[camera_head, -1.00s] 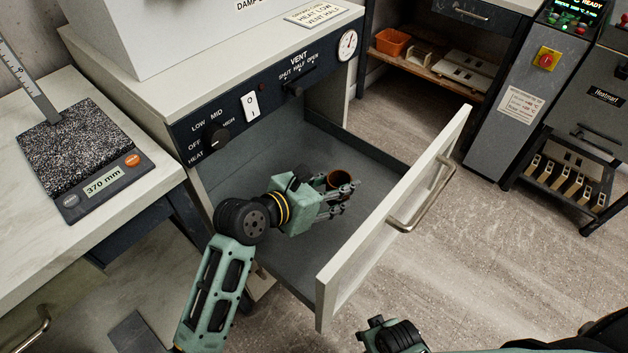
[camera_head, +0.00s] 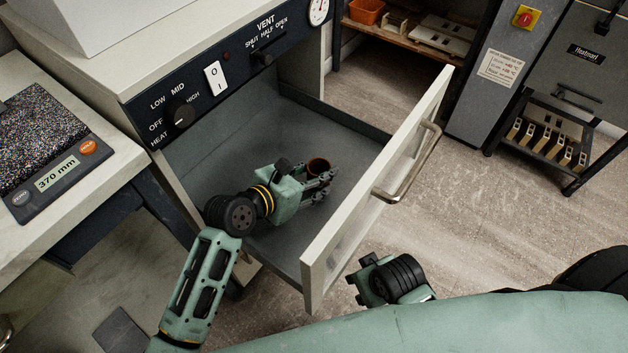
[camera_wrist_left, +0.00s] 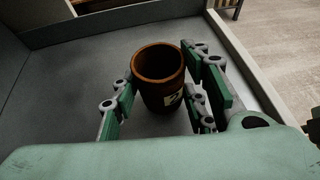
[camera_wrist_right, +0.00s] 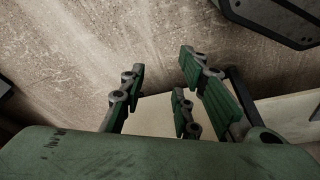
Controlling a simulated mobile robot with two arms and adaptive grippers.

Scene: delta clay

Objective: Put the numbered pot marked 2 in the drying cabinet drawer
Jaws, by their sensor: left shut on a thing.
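The brown pot (camera_head: 318,165) is inside the open drying cabinet drawer (camera_head: 225,160), upright over the grey floor. In the left wrist view the pot (camera_wrist_left: 160,85) shows an empty inside and a white label with a dark mark that looks like a 2. My left gripper (camera_head: 322,184) reaches into the drawer and is shut on the pot, with fingers on both sides of it. Whether the pot's base touches the drawer floor I cannot tell. My right gripper (camera_wrist_right: 155,92) is empty with its fingers apart, outside the drawer front, low in the head view.
The drawer's white front (camera_head: 385,180) with its metal handle (camera_head: 408,170) stands to the right of my left gripper. A panel with knobs (camera_head: 215,80) is above the drawer.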

